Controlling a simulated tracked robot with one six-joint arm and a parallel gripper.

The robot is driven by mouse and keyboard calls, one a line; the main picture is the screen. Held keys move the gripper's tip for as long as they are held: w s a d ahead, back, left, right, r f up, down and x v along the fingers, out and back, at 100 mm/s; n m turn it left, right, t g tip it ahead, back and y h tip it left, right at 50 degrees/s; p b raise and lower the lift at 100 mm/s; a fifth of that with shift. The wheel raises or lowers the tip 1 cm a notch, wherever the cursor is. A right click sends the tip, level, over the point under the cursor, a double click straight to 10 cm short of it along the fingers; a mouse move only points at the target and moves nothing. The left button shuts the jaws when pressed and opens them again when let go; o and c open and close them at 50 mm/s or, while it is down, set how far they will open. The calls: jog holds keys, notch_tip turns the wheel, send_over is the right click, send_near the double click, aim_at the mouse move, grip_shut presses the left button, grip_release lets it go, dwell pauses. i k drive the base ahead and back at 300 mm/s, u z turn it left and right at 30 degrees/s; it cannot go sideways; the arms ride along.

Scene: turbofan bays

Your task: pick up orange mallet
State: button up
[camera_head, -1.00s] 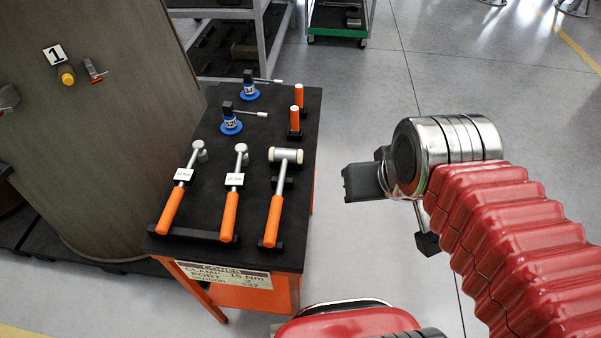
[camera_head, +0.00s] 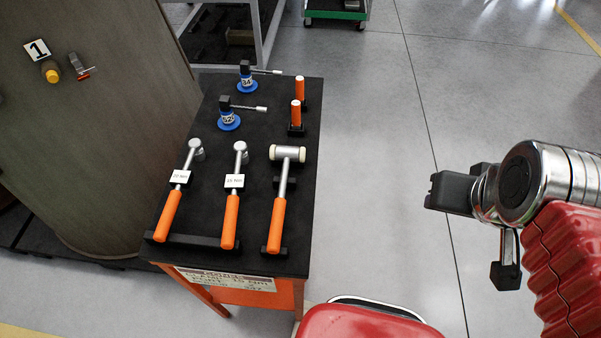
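The orange mallet (camera_head: 279,205) lies on the black top of the small table, at the right of a row of tools. It has an orange handle toward me and a metal head with pale faces at the far end, resting on black holders. My gripper (camera_head: 448,192) is at the right, over the floor, well apart from the mallet and the table. It shows dark and side-on, so its fingers cannot be told apart.
Two torque wrenches (camera_head: 231,208) with orange handles and white tags lie left of the mallet. Behind are blue-based tools (camera_head: 229,117) and two upright orange-handled tools (camera_head: 296,113). A large curved brown panel (camera_head: 90,130) stands left. Open floor (camera_head: 380,150) lies right of the table.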

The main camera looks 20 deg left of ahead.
aim_at(287, 154)
jog(key=z, duration=0.1)
jog(key=k, duration=1.35)
jog(key=u, duration=1.5)
jog(key=i, duration=1)
jog(key=u, duration=0.05)
